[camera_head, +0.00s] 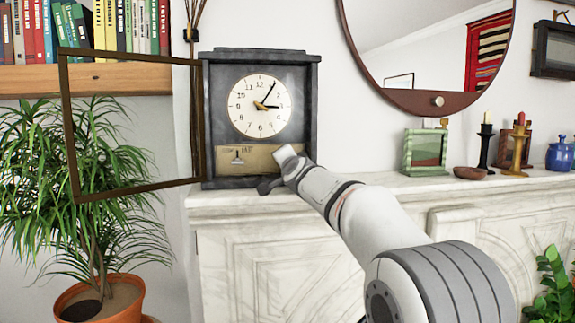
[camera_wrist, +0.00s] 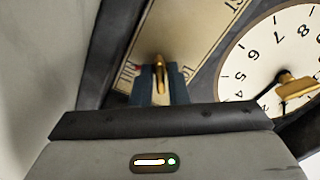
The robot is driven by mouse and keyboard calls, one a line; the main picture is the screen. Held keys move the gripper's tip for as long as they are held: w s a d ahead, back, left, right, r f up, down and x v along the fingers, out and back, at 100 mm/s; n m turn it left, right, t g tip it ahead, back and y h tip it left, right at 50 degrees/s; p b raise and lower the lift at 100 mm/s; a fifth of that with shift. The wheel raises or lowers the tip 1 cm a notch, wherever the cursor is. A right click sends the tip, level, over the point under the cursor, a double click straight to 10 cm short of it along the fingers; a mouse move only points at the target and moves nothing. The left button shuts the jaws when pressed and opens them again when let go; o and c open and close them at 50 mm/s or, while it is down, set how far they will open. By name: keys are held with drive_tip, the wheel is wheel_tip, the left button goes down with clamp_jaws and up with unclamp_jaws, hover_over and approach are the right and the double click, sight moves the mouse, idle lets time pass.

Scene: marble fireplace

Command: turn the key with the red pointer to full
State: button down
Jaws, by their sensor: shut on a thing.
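The clock (camera_head: 207,120) is a dark cabinet on the white mantel, with a round white dial (camera_head: 258,105) and a tan plate (camera_head: 262,160) below it. In the wrist view a brass key (camera_wrist: 160,68) stands up between the two blue-grey fingers of my gripper (camera_wrist: 161,84), which is shut on it. A small red mark (camera_wrist: 137,67), seemingly the pointer, shows just left of the fingers by partly hidden lettering on the plate. In the head view my gripper's wrist end covers the plate's lower right, hiding the key.
The glazed clock door (camera_head: 66,125) stands open to the left, over the plant (camera_head: 95,170). A green-framed box (camera_head: 425,152), candlesticks (camera_head: 484,148) and a blue jar (camera_head: 559,155) stand right on the mantel (camera_head: 390,185). A round mirror (camera_head: 438,101) hangs above.

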drive_tip(key=shift+m, duration=2.3)
drive_tip(key=c, duration=1.5)
unclamp_jaws()
drive_tip(key=shift+c, duration=0.2)
drive_tip(key=b+v, duration=0.3)
drive_tip(key=v, duration=0.4)
drive_tip(key=shift+s+d, duration=0.15)
drive_tip(key=shift+s, duration=0.25)
